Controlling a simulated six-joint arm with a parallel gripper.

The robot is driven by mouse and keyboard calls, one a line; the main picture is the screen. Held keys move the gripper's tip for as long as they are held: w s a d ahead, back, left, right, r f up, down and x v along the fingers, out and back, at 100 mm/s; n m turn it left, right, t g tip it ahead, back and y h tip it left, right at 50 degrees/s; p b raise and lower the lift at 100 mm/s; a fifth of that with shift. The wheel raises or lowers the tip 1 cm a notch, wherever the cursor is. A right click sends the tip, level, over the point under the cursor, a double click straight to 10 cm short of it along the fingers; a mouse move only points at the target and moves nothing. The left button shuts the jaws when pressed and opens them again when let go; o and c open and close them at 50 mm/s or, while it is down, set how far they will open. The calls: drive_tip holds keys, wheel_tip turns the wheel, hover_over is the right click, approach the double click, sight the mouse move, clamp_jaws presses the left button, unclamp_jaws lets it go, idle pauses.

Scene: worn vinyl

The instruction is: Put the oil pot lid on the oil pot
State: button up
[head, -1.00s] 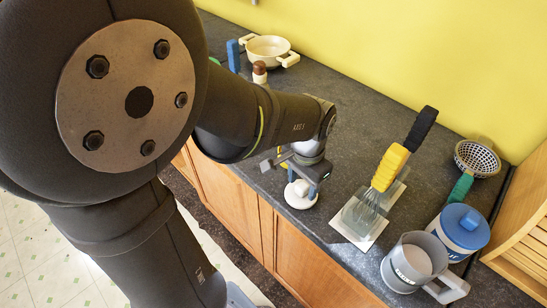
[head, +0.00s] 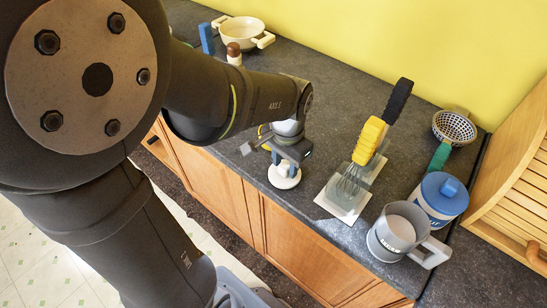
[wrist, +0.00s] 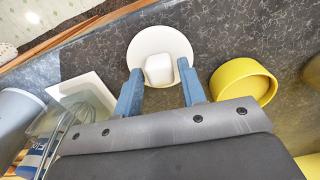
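The oil pot lid (head: 284,181) is a white disc with a squarish knob. It appears to lie on the dark counter near its front edge and also shows in the wrist view (wrist: 150,42). My gripper (wrist: 161,75) is open, with its blue fingertips on either side of the knob and small gaps showing. It also shows above the lid in the head view (head: 286,164). A grey pot with a side handle, which looks like the oil pot (head: 399,229), stands uncovered at the counter's right front. Part of it shows at the left of the wrist view (wrist: 18,112).
A white board (head: 330,201) with a whisk stands between lid and pot. A blue-lidded jar (head: 440,195) and a strainer (head: 453,127) are right of it. A yellow bowl (wrist: 262,86) sits close beside the lid. A cream pan (head: 240,35) is at the back.

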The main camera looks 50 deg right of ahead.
sight(285, 165)
clamp_jaws()
drive_tip(key=shift+r, duration=0.4)
idle(0.4)
drive_tip(key=shift+r, duration=1.7)
